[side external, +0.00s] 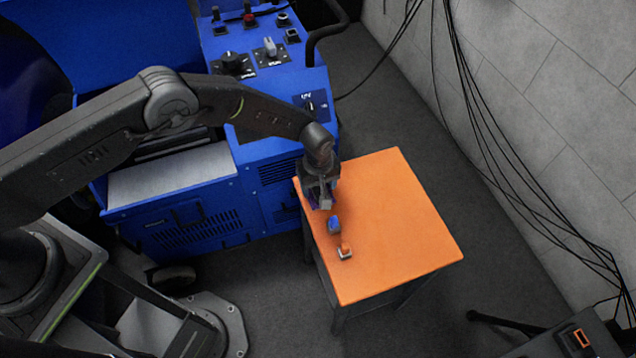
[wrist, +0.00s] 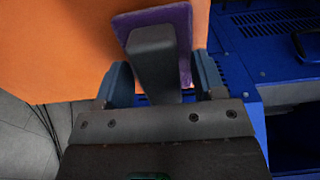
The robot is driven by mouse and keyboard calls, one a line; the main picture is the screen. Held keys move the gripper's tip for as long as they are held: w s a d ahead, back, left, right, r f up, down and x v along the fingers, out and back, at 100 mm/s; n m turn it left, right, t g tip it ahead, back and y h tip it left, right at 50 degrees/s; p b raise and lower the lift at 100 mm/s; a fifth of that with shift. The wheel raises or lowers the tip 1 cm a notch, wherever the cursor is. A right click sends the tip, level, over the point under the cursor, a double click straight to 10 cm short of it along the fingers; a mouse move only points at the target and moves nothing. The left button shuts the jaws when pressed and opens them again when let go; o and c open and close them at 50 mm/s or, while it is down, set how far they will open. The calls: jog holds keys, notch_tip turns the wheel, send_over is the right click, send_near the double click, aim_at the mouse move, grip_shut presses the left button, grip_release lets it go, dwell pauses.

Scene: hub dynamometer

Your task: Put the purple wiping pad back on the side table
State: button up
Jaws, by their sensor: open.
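The purple wiping pad (wrist: 183,22) has a dark block handle (wrist: 153,52) and shows in the wrist view against the orange side table (wrist: 60,50). It appears to lie on the tabletop close to the edge by the blue machine. My gripper (wrist: 165,78) is open, with one finger on each side of the handle's near end; a gap shows on both sides. In the side view my gripper (side external: 324,200) points down over the left part of the side table (side external: 400,215). The pad there is mostly hidden under the gripper.
A small blue item (side external: 334,224) and a small orange-and-white item (side external: 344,250) stand near the table's left edge, close to my gripper. The blue machine (side external: 190,225) with its control panel stands left of the table. The table's right part is clear. Cables hang on the wall.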

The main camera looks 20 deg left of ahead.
notch_tip(320, 180, up, 12)
jog(key=shift+r, duration=0.15)
dwell(0.3)
jog(key=s+a+r+m+t, duration=0.15)
jog(key=a+r, duration=0.25)
jog(key=r, duration=0.4)
jog(key=s+a+r+m, duration=0.15)
jog(key=a+r, duration=0.25)
jog(key=r, duration=0.5)
jog(key=s+a+r+m+t, duration=0.1)
jog(key=s+a+r, duration=0.1)
jog(key=a+r, duration=0.45)
jog(key=s+a+r+m+t, duration=0.2)
jog(key=s+a+r, duration=0.3)
jog(key=s+r, duration=0.5)
jog(key=s+a+m, duration=0.1)
jog(key=s+a, duration=0.1)
jog(key=s, duration=0.4)
jog(key=s+a+f+m+t, duration=0.1)
jog(key=s+a+m, duration=0.1)
jog(key=s, duration=0.4)
jog(key=shift+s+f, duration=0.25)
jog(key=shift+s, duration=0.1)
